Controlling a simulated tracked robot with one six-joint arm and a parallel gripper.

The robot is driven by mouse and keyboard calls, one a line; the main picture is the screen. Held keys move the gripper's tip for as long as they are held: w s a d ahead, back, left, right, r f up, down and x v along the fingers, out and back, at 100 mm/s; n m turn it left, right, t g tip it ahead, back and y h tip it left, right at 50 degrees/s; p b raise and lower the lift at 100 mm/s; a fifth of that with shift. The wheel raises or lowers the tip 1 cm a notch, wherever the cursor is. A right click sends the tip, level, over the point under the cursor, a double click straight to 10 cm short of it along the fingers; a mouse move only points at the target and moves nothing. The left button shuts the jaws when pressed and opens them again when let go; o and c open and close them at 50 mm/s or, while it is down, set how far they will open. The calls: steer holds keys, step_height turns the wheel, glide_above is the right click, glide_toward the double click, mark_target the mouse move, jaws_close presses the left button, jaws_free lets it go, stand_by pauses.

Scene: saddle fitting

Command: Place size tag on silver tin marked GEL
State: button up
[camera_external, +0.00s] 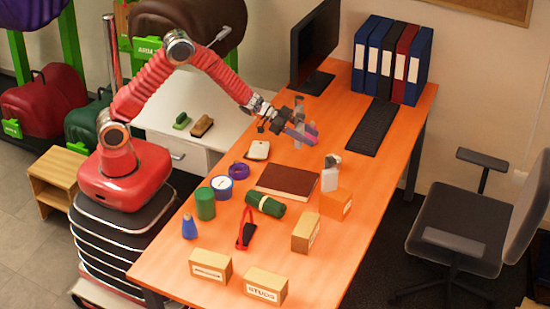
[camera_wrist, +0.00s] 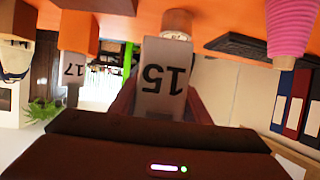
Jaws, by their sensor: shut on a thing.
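In the wrist view, which is upside down, a white size tag (camera_wrist: 165,85) reading "15" stands between my gripper's fingers (camera_wrist: 163,104). In the external view my gripper (camera_external: 303,134) is above the far part of the table, and the tag cannot be made out there. No GEL lettering is readable in either view.
The orange table (camera_external: 180,272) holds a brown book (camera_external: 287,182), a green tin (camera_external: 205,203), a green roll (camera_external: 265,205) and several labelled boxes (camera_external: 265,287). A keyboard (camera_external: 371,127) and binders (camera_external: 392,65) stand farther back. Another tag (camera_wrist: 74,68) reads "17".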

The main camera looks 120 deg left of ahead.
steer(key=w+d+r, duration=0.1)
steer(key=w+d, duration=0.2)
steer(key=w, duration=0.2)
steer(key=w+a+r+n+g+y, duration=0.4)
steer(key=w+a+n+y, duration=0.3)
steer(key=a+n+y, duration=0.1)
steer(key=shift+a, duration=0.35)
stand_by(1.2)
stand_by(0.4)
steer(key=shift+f, duration=3.05)
